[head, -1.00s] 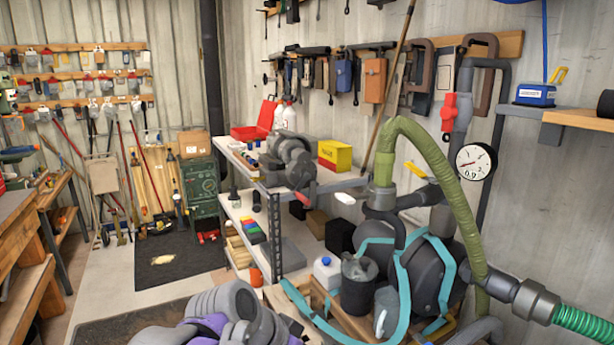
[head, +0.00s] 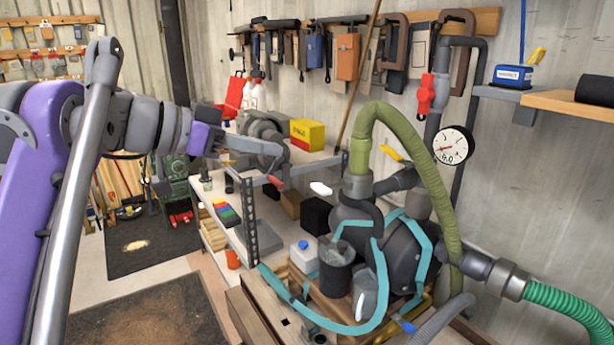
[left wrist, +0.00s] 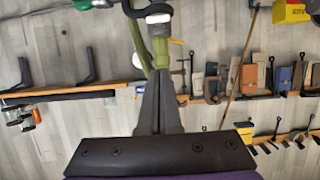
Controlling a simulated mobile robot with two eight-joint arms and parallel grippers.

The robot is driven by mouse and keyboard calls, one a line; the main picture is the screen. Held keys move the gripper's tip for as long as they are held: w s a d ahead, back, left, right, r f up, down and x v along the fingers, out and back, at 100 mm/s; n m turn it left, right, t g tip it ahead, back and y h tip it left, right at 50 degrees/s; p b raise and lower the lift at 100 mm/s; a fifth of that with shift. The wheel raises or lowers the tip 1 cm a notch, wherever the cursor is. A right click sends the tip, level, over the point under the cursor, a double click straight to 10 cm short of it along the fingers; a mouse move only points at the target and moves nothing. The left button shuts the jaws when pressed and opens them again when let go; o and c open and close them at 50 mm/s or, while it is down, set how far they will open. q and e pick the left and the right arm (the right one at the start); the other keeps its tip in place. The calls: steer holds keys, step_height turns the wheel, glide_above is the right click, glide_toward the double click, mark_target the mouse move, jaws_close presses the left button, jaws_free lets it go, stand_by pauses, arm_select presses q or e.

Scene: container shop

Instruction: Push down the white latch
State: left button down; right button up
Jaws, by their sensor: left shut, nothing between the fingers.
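The white latch (head: 321,188) is a small white piece beside the pump, left of its green hose. A white piece, which looks like the same latch, shows at the top of the left wrist view (left wrist: 158,18), beyond my fingertips. My left gripper (head: 281,151) reaches in from the left, up and left of the latch and apart from it. Its fingers are shut and empty, and they also show in the left wrist view (left wrist: 161,75). My right gripper is not in view.
The dark pump (head: 402,262) with teal straps stands right of the latch, under the arching green hose (head: 437,165). A yellow lever (head: 391,153), a red valve handle (head: 426,93) and a gauge (head: 453,146) are nearby. A shelf with a yellow box (head: 307,134) stands behind.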

arm_select(q)
glide_toward(332, 187)
steer(key=w+d+r, duration=0.3)
steer(key=d, duration=0.1)
steer(key=f, duration=0.1)
steer(key=f+b, duration=0.1)
steer(key=f, duration=0.1)
steer(key=shift+w+a+f+b, duration=0.2)
steer(key=shift+w+f+b, duration=0.05)
steer(key=shift+f+b, duration=0.1)
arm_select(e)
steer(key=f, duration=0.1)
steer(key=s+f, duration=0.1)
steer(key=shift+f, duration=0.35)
arm_select(q)
steer(key=shift+s+f, duration=0.1)
steer(key=shift+s, duration=0.05)
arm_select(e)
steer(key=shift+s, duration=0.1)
